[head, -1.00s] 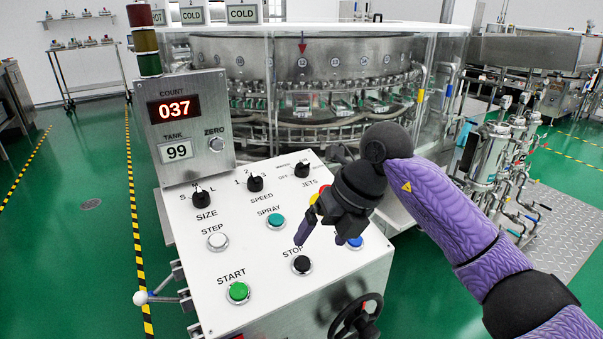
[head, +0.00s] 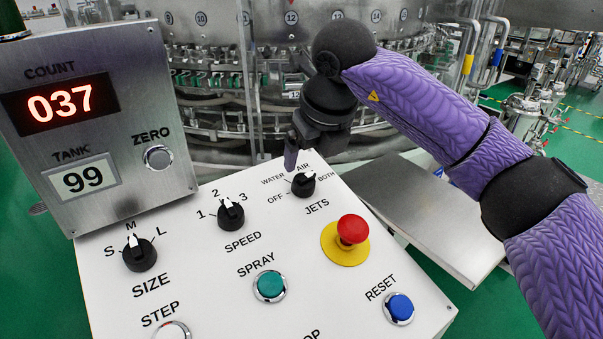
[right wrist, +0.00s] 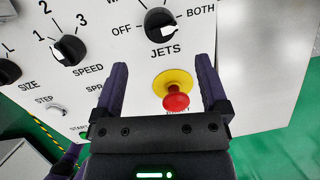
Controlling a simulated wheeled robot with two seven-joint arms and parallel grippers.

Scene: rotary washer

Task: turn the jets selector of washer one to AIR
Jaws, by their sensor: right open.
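The jets selector (head: 303,184) is a black knob with a white pointer on the white panel. OFF, WATER, AIR and BOTH are printed around it. The pointer appears to face BOTH. My right gripper (head: 292,155) is just beyond the knob in the head view, with one purple finger showing near the WATER and AIR labels. In the right wrist view the gripper (right wrist: 161,68) is open and empty, and the jets knob (right wrist: 160,25) lies ahead of its fingers, apart from them. My left gripper is not in view.
A red emergency button (head: 352,230) on a yellow disc sits just right of and below the jets knob. The speed knob (head: 231,214) and size knob (head: 139,252) are to the left. The spray button (head: 270,286) and reset button (head: 398,308) are lower. The count display box (head: 100,110) stands at the left.

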